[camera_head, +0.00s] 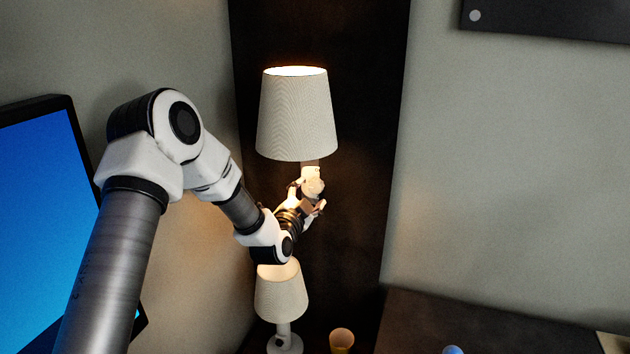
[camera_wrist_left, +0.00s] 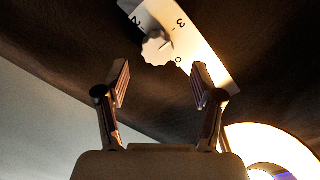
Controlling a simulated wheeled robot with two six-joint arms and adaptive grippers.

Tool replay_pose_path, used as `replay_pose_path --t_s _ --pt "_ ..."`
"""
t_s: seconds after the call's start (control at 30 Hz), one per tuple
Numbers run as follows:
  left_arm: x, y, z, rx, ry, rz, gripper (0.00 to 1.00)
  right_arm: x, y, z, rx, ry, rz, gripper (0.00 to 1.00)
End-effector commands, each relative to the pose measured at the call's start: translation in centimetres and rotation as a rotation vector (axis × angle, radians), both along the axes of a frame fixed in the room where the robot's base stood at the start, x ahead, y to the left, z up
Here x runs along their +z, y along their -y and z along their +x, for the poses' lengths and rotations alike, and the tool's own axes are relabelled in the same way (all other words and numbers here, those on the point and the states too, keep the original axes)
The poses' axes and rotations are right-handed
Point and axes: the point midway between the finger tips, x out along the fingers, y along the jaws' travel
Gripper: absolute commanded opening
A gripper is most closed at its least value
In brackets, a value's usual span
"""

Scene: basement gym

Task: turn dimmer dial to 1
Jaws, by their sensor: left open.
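The dimmer dial (camera_wrist_left: 156,49) is a small pale scalloped knob on a light plate (camera_wrist_left: 205,65) in the left wrist view. The numerals 2, 3 and 0 show around it; I do not see a 1, and its exact setting is unclear. In the head view the dial (camera_head: 314,187) shows small below the upper lampshade (camera_head: 297,115). My left gripper (camera_wrist_left: 162,80) is open and empty, its fingertips just short of the dial and on either side of its line. In the head view the left gripper (camera_head: 309,205) is small beside the dial. My right gripper is not in view.
The upper lamp is lit against a dark panel (camera_head: 350,220). A blue screen (camera_head: 45,220) is at the left. A dark surface (camera_head: 470,325) lies lower right.

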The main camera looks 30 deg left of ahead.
Motion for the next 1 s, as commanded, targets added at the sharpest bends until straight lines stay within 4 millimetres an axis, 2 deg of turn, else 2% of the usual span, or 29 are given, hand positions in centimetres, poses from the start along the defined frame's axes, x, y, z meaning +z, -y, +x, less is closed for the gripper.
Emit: replay_pose_path --t_s 0.03,0.2,0.5,0.57,0.6,0.67,0.7,1.0 --pt "0.3 -0.2 1.0 -0.001 -0.001 0.003 0.67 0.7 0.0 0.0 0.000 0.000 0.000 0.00" --pt "0.1 -0.8 3.6 -0.001 -0.003 0.000 0.67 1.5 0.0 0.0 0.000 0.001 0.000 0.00" --pt "-0.1 -1.0 4.4 -0.001 -0.004 -0.003 0.67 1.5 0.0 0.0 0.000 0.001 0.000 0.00" --pt "-0.1 -1.0 4.3 -0.001 -0.004 -0.003 0.50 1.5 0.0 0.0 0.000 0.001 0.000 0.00" --pt "-0.1 -1.0 4.3 -0.001 -0.004 -0.003 0.35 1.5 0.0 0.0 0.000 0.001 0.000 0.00" --pt "-0.1 -1.0 4.3 -0.001 -0.004 -0.003 0.14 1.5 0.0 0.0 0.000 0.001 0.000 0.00" --pt "-0.1 -1.0 4.3 -0.001 -0.004 -0.003 0.07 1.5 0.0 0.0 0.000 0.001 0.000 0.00" --pt "-0.2 -1.0 4.3 -0.001 -0.001 -0.016 0.07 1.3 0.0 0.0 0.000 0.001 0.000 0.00"
